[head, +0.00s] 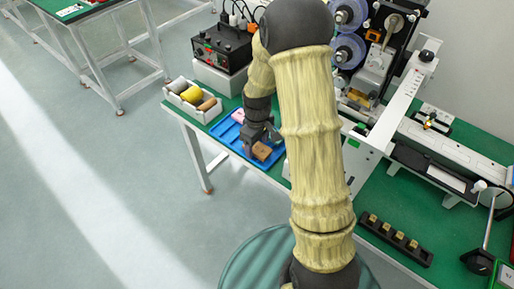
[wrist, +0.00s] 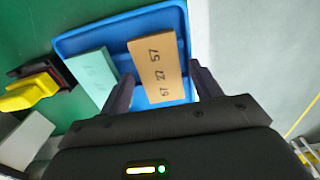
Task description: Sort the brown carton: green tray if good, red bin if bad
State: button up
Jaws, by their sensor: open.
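The brown carton (wrist: 157,65) lies in a blue tray (wrist: 112,28) with its printed face up, showing dark digits like "57 27 57". In the head view the carton (head: 262,151) is at the tray's near right end. My gripper (wrist: 160,74) is open, with one finger on each side of the carton's near end; I cannot tell whether they touch it. In the head view my gripper (head: 257,139) is over the blue tray (head: 226,132). A green-edged item (head: 504,274) is cut off at the lower right; I cannot tell whether it is the green tray. I see no clear red bin.
A teal carton (wrist: 92,76) lies left of the brown one in the tray. A white box of spools (head: 192,99) and a black control unit (head: 222,47) stand behind. The white machine (head: 395,100) and a black rack (head: 395,236) are to the right. My arm hides the bench's middle.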

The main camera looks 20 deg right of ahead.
aim_at(257, 147)
jog(key=c, duration=0.7)
jog(key=shift+o, duration=0.2)
jog(key=shift+r+p, duration=2.2)
jog(key=shift+r, duration=0.3)
